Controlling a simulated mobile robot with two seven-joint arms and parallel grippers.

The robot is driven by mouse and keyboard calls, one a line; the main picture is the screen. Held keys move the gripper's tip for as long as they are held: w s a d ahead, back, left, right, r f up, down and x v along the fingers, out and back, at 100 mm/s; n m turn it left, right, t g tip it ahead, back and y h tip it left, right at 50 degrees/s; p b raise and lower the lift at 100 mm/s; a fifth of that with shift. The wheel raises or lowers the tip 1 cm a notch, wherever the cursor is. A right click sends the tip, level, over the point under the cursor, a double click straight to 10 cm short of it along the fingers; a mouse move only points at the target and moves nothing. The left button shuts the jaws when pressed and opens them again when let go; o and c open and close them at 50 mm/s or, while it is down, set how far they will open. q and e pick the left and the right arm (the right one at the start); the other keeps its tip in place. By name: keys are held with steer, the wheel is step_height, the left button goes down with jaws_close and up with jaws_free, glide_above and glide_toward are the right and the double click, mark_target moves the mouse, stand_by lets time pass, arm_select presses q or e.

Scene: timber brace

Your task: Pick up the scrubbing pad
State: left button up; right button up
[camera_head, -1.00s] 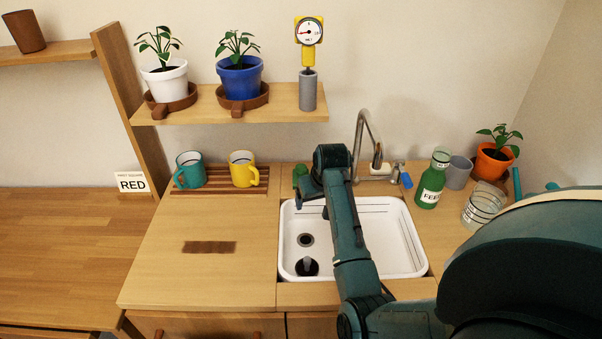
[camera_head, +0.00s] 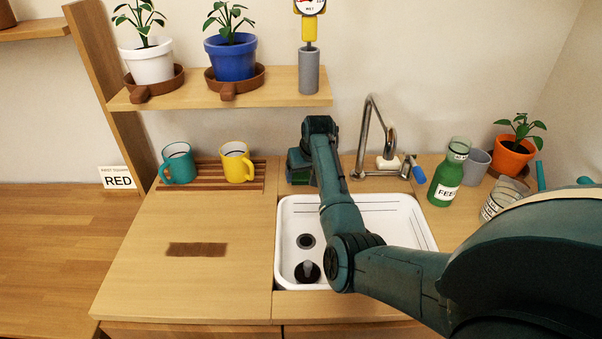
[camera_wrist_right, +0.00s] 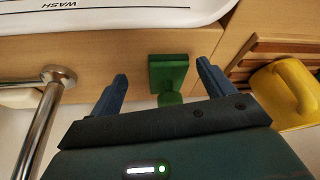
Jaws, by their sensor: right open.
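The scrubbing pad (camera_wrist_right: 168,72) is a small green block in the right wrist view, on the wooden counter between the sink and the wall. A green rounded part (camera_wrist_right: 170,98) shows just below it in that view. My right gripper (camera_wrist_right: 162,72) is open, with its two blue fingers apart on either side of the pad in the picture and nothing between them touching it visibly. In the head view the right gripper (camera_head: 300,168) is behind the sink's back left corner and hides the pad. My left gripper is not in view.
The white sink (camera_head: 284,250) lies in front. The faucet (camera_head: 366,135) stands close on the right. The yellow mug (camera_head: 236,163) and teal mug (camera_head: 177,164) sit on a slatted rack (camera_head: 209,183) to the left. A wooden shelf (camera_head: 275,90) is above.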

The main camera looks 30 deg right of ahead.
steer(key=shift+w+d+b, duration=0.25)
steer(key=shift+w, duration=0.55)
steer(key=shift+w+d+b, duration=0.25)
steer(key=shift+w+b, duration=0.05)
steer(key=shift+w, duration=0.55)
steer(key=shift+w+d+b, duration=0.25)
steer(key=shift+w, duration=0.55)
steer(key=shift+w+f, duration=0.15)
steer(key=shift+f, duration=0.45)
steer(key=c, duration=1.1)
